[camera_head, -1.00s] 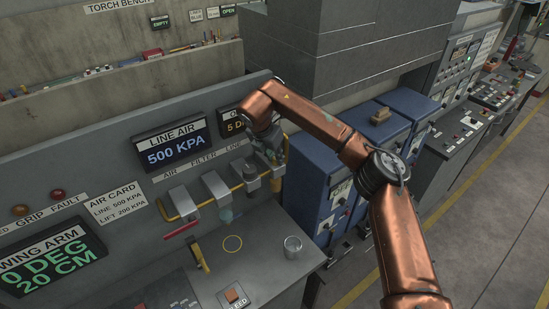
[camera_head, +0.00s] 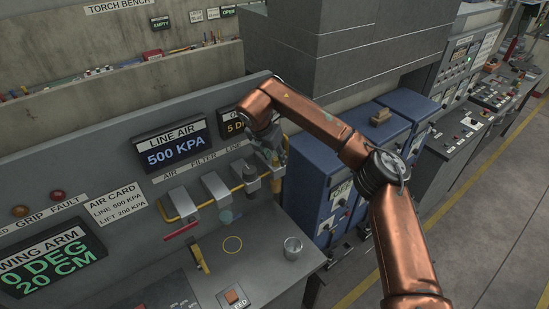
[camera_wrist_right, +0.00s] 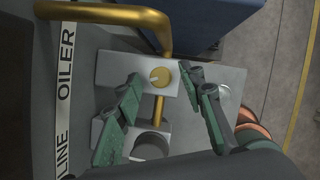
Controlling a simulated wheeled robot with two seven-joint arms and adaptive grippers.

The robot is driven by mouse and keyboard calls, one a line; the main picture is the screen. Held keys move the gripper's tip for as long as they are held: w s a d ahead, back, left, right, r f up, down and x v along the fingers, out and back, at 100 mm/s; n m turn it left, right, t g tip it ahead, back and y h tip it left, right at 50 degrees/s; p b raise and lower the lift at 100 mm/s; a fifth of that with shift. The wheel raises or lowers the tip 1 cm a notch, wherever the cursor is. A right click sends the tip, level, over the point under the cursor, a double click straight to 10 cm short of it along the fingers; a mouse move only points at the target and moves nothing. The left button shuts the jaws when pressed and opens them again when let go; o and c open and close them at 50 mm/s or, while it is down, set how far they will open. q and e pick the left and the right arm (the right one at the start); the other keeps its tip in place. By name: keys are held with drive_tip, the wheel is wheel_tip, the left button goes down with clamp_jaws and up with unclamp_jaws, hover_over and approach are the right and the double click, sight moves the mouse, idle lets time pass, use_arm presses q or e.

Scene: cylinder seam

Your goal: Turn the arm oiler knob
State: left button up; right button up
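In the right wrist view, the brass oiler knob (camera_wrist_right: 159,77) sits on a pale block (camera_wrist_right: 112,68) beside an "OILER" label strip (camera_wrist_right: 66,75). A light pointer line marks the knob's face. My right gripper (camera_wrist_right: 160,85) is open, with its green-padded fingers on either side of the knob in the picture. Both fingers look clear of the knob, though depth is hard to tell. In the head view, my right gripper (camera_head: 269,153) is at the right end of the air line panel. It and my copper arm largely hide the oiler there. My left gripper is not in view.
A brass pipe (camera_wrist_right: 117,13) curves close above the block. The "LINE AIR" display (camera_head: 173,149) reads 500 KPA; another display (camera_head: 234,126) beside it is partly hidden by my arm. Blue cabinets (camera_head: 310,180) stand right.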

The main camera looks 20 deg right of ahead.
drive_tip(key=v, duration=1.1)
drive_tip(key=shift+r, duration=0.15)
